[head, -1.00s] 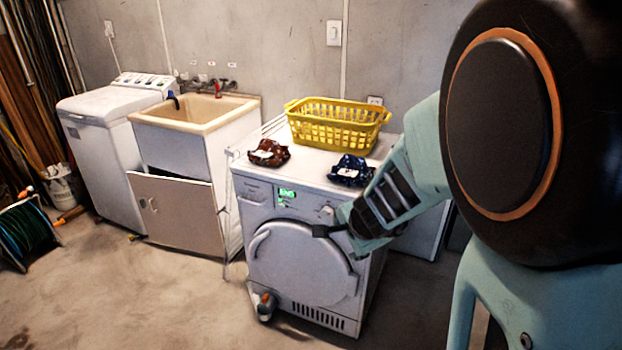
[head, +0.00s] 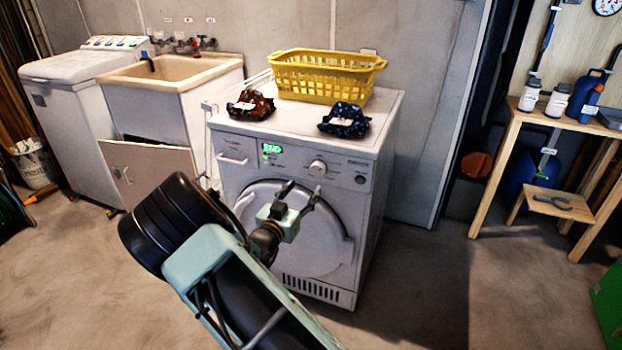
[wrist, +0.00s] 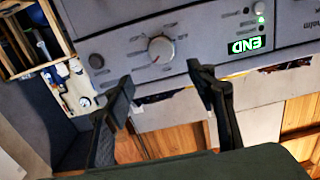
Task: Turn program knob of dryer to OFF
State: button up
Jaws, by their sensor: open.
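The dryer (head: 345,225) is white, with its round door shut. Its program knob (head: 318,168) is a silvery dial on the upper front panel, right of a green display (head: 272,149) reading END. In the wrist view, which is upside down, the knob (wrist: 161,49) shows just beyond the gap between my fingertips, and the END display (wrist: 245,45) is to its right. The knob's exact setting is too small to read. My gripper (head: 301,191) is open and empty in front of the dryer, a little below the knob, apart from it. Both fingers show in the wrist view (wrist: 160,82).
A yellow basket (head: 328,78) and two folded patterned cloths, brown (head: 250,105) and dark blue (head: 345,120), lie on the dryer top. A sink cabinet (head: 175,75) stands left, a wooden workbench (head: 545,118) right. Floor between dryer and bench is clear.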

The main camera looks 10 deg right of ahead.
aim_at(317, 170)
jog(key=b+x, duration=0.1)
jog(key=x, duration=0.9)
jog(key=shift+w+b, duration=0.35)
jog(key=shift+c, duration=0.2)
jog(key=c, duration=1.1)
